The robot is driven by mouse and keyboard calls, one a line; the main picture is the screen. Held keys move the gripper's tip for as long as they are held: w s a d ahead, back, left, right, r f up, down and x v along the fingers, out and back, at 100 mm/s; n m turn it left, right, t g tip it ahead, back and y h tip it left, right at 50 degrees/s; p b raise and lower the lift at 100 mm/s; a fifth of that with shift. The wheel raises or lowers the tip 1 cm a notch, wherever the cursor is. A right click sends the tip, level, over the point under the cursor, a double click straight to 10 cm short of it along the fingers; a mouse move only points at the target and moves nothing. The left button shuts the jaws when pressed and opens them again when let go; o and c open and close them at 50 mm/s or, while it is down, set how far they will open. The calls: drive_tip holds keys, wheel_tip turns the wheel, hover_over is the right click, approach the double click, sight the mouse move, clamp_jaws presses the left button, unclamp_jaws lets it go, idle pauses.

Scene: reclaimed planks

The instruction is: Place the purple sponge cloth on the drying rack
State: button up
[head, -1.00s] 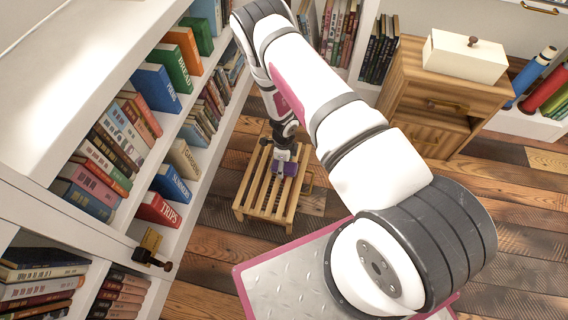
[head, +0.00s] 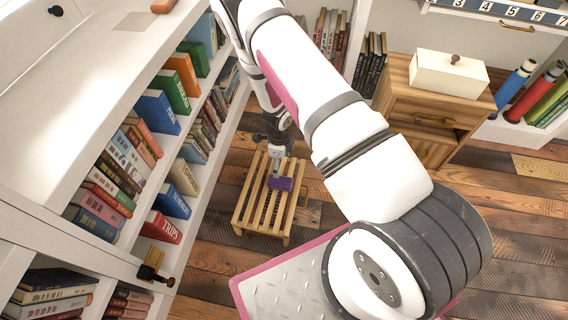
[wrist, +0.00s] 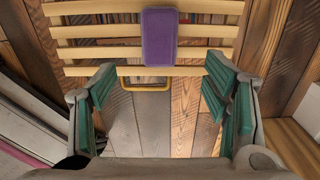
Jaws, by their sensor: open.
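The purple sponge cloth (head: 281,183) lies on the wooden slats of the drying rack (head: 262,211), which stands on the floor by the bookshelf. In the wrist view the cloth (wrist: 159,38) rests across several slats of the rack (wrist: 88,32), at the top of the picture. My gripper (wrist: 160,92) is open and empty, its green-padded fingers wide apart. The cloth lies beyond the fingertips, clear of both. In the head view my gripper (head: 274,166) is close above the rack, just behind the cloth, and partly covers the slats.
A white bookshelf (head: 130,110) full of books runs close along the left of the rack. A wooden cabinet (head: 440,100) with a white box (head: 449,73) on top stands at the right. Plank floor (head: 215,200) is open around the rack.

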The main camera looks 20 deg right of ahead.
drive_tip(key=w+a+r+n+t+y, duration=0.15)
drive_tip(key=a+r+n, duration=0.25)
drive_tip(key=r, duration=0.9)
drive_tip(key=w+a+r+n+g+y, duration=0.1)
drive_tip(key=a+r+n+y, duration=0.3)
drive_tip(key=r, duration=0.9)
drive_tip(key=s+a+r+n, duration=0.3)
drive_tip(key=s+r+n, duration=0.15)
drive_tip(key=r, duration=0.65)
drive_tip(key=s+r+n+h, duration=0.2)
drive_tip(key=s+r+n, duration=0.4)
drive_tip(key=s+r, duration=0.75)
drive_tip(key=s+d+n+h, duration=0.1)
drive_tip(key=s+d+n, duration=0.2)
drive_tip(key=s, duration=0.7)
drive_tip(key=s+d+r+n+h, duration=0.1)
drive_tip(key=s+d+n+h, duration=0.1)
drive_tip(key=s, duration=0.7)
drive_tip(key=shift+s+d+r+n, duration=0.2)
drive_tip(key=shift+s+d+n, duration=0.15)
drive_tip(key=shift+d+n, duration=0.65)
drive_tip(key=shift+d+h, duration=0.1)
drive_tip(key=shift+h, duration=0.15)
